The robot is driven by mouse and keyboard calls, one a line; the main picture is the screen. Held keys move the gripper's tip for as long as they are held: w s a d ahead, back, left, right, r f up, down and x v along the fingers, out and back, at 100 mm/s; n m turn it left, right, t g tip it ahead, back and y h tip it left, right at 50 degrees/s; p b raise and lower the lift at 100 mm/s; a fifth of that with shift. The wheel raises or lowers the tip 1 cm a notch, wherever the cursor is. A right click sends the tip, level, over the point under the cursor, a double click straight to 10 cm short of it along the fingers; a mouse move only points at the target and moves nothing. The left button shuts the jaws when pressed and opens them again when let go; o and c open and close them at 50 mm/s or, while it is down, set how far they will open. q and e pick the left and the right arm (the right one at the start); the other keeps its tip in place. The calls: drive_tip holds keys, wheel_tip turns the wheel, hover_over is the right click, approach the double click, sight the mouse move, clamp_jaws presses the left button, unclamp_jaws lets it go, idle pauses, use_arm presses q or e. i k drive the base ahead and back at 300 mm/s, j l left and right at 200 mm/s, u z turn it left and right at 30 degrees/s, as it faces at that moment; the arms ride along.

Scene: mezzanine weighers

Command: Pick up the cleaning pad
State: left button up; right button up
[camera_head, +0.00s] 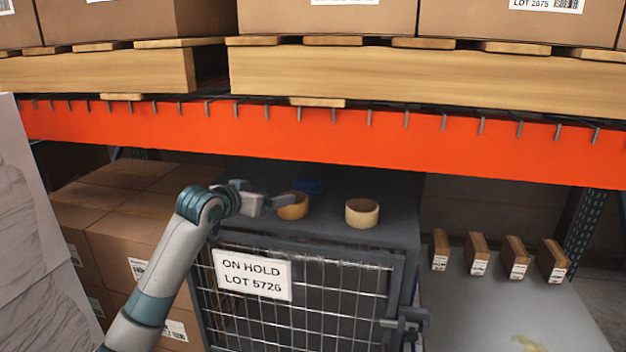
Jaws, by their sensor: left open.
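A small flat blue item (308,186), which looks like the cleaning pad, lies on the dark top of the wire-fronted cage (390,229), towards the back. My left arm comes in from the lower left. My left gripper (274,201) is over the left part of the cage top, open, to the left of the blue item and in front of it. The gap between its fingers is small and hard to make out. The gripper and a tape roll stand near the pad's front side. My right gripper is not in view.
Two tape rolls, one tan (293,206) close to my left gripper and one pale (362,213), stand on the cage top. An orange rack beam (330,137) crosses above. Stacked cartons (130,215) are at left. Several small boxes (439,249) stand on a grey surface (480,310) at right.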

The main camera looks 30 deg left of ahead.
sight(308, 185)
drive_tip(key=i+j, duration=0.15)
drive_tip(key=i, duration=0.3)
drive_tip(key=i+j, duration=0.1)
drive_tip(key=i, duration=0.35)
